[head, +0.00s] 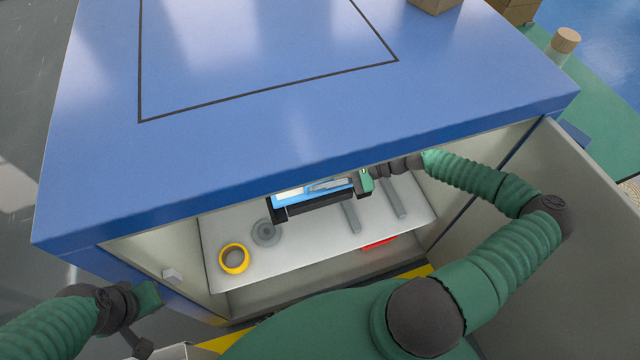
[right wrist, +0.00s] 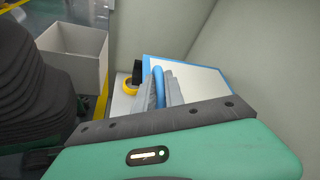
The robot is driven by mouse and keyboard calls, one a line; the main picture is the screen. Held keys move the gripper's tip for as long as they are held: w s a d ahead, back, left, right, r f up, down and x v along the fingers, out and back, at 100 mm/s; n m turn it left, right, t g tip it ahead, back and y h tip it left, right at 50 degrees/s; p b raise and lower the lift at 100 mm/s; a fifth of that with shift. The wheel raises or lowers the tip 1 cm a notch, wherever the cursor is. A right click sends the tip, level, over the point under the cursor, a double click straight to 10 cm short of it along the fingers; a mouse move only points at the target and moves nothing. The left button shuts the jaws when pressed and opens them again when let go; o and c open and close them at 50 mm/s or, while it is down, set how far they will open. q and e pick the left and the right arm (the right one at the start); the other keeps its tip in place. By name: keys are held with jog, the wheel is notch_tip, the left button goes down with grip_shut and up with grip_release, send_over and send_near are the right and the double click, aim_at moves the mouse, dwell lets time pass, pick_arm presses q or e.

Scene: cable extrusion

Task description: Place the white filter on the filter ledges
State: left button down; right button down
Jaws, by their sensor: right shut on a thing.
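The white filter (right wrist: 208,82), a white panel with a blue frame, is in the fingers of my right gripper (right wrist: 163,88). In the head view the filter (head: 290,193) is inside the open blue cabinet, under its top edge, and partly hidden. My right gripper (head: 335,185) reaches in from the right and is shut on the filter's blue edge. A dark bar (head: 320,208) runs along the filter's near side; I cannot tell whether they touch. I cannot clearly identify the filter ledges. My left gripper (head: 143,344) is outside the cabinet at lower left; its finger opening is unclear.
The cabinet's pale shelf (head: 300,255) holds a yellow ring (head: 234,259) and a grey disc (head: 265,233) on the left, and two grey bars (head: 351,217) on the right. The open door (head: 590,190) stands right of my arm. A white bin (right wrist: 75,55) stands outside.

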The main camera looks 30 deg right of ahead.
notch_tip(320, 180, down, 3)
jog(key=shift+f+b, duration=0.1)
jog(key=shift+b, duration=0.2)
jog(key=shift+d+f, duration=0.15)
jog(key=shift+f, duration=0.2)
jog(key=shift+d, duration=0.2)
jog(key=c, duration=1.9)
grip_release()
jog(key=shift+s+d, duration=0.1)
jog(key=o, duration=0.5)
jog(key=shift+a, duration=0.25)
jog(key=v, duration=1.2)
jog(key=shift+p, duration=0.3)
jog(key=shift+d, duration=0.1)
